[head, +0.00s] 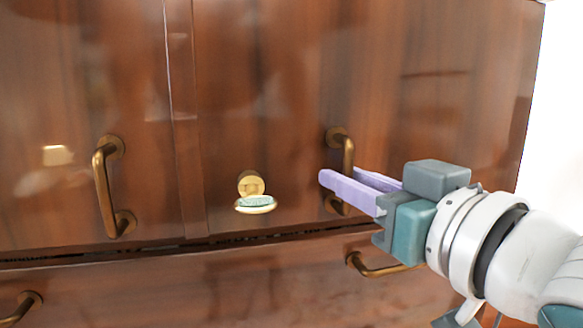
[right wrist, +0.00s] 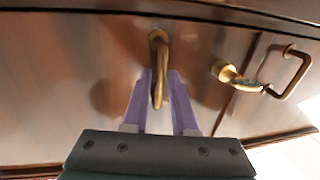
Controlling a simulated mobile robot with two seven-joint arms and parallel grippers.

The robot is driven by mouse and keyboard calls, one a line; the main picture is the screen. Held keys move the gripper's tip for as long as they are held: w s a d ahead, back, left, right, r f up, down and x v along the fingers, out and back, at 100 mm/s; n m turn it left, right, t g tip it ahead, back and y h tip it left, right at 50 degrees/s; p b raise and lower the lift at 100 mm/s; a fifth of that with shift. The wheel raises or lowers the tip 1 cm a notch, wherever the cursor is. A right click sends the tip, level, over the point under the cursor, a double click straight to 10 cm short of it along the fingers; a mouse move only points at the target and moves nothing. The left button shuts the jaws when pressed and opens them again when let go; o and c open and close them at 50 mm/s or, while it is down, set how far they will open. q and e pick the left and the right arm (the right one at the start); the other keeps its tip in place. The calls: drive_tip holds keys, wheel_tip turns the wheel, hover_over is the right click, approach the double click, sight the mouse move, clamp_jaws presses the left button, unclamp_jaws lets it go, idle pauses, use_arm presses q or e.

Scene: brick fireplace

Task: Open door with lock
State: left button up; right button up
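A brown wooden door (head: 262,75) has a brass handle (head: 348,153) on its right side, and that handle also shows in the right wrist view (right wrist: 162,62). A brass lock (head: 250,183) with a key (head: 256,204) in it sits to the left of this handle; the key's flat head sticks out. My right gripper (head: 341,175) is at the handle, with its two purple fingers apart. In the right wrist view, the handle bar lies between the fingers, with a gap visible on each side. My left gripper is not in view.
A second brass handle (head: 103,185) is on the neighbouring left panel, across a vertical seam. Below a dark horizontal gap is a lower panel (head: 200,290) with a handle (head: 375,268) at right and another (head: 20,305) at left. A pale wall (head: 560,120) is at far right.

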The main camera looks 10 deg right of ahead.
drive_tip(key=shift+w+a, duration=0.1)
drive_tip(key=shift+w, duration=0.15)
clamp_jaws()
idle(1.4)
